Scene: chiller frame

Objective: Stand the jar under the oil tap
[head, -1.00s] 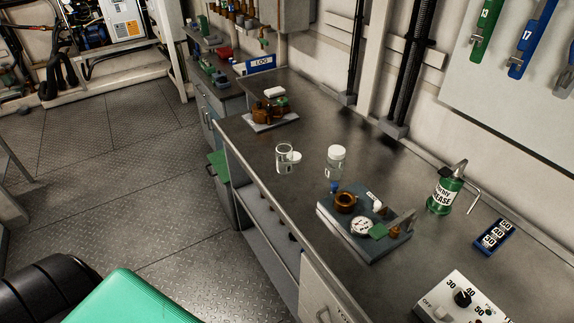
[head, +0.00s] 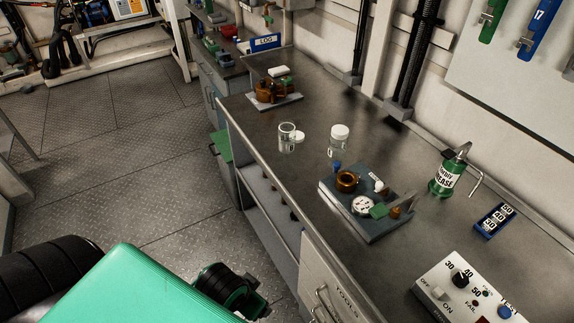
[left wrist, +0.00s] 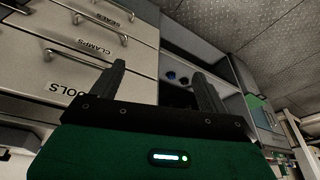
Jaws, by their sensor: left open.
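An open clear glass jar (head: 287,138) stands on the bench near its front edge, with a white lid (head: 297,136) beside it. A second clear jar (head: 338,148) with a white lid on stands to its right. A small tap (head: 268,17), possibly the oil tap, hangs below a wall box at the far end; the space under it is hard to make out. My left gripper (head: 245,302) is low in front of the bench, away from both jars. In the left wrist view its two fingers (left wrist: 158,82) are apart with nothing between them. My right gripper is not seen.
A grey board (head: 355,222) with brass parts and a gauge lies right of the jars. A grease can (head: 446,175) and a control box (head: 472,288) stand farther right. A tray (head: 272,101) of brown parts lies toward the far end. Labelled drawers (left wrist: 95,45) face the left gripper.

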